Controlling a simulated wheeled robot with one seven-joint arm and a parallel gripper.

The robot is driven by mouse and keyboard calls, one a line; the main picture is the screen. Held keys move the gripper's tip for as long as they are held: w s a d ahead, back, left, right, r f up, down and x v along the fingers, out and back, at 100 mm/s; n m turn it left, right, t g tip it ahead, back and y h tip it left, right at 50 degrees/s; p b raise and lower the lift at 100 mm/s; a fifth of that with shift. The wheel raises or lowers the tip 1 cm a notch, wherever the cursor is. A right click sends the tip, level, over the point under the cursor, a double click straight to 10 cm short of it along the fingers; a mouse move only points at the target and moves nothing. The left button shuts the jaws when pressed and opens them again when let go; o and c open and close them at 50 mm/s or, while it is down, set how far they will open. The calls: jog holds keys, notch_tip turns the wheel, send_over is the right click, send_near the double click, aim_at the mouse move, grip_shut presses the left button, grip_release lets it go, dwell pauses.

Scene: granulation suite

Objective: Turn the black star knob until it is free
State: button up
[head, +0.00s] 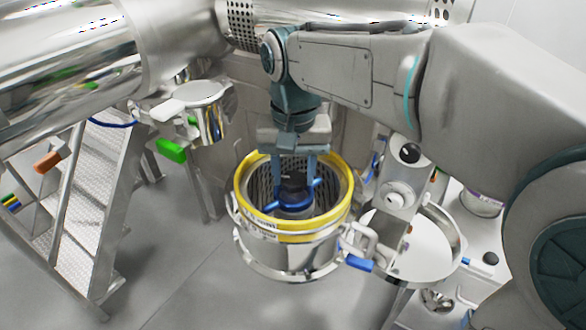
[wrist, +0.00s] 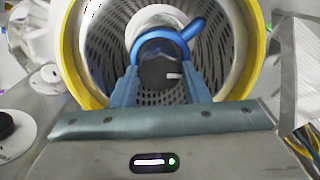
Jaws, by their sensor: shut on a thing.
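The black star knob (wrist: 157,72) sits at the middle of a perforated metal screen (wrist: 105,45), between my two blue fingers. It also shows in the head view (head: 293,184), inside the round housing. My gripper (wrist: 162,82) reaches down into the housing from above and is shut on the knob. Blue curved arms (wrist: 190,30) of the impeller show behind and beside the knob. The fingers hide the knob's sides, so its lobes cannot be made out. A small light mark shows on its top face.
A yellow ring (head: 244,195) rims the housing around my gripper. A blue-gripped clamp handle (head: 358,263) sticks out at its front right. A round open metal lid or pan (head: 440,262) lies at the right. Metal steps (head: 70,215) stand at the left.

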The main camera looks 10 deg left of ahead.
aim_at(294, 177)
jog(key=n, duration=0.7)
jog(key=shift+r, duration=0.1)
jog(key=n, duration=0.7)
jog(key=shift+n+p, duration=0.3)
jog(key=shift+p, duration=0.05)
jog(key=n, duration=1)
jog(key=shift+n+p, duration=0.3)
jog(key=shift+n, duration=0.1)
jog(key=o, duration=1)
notch_tip(294, 177, up, 14)
jog(key=shift+f, duration=0.15)
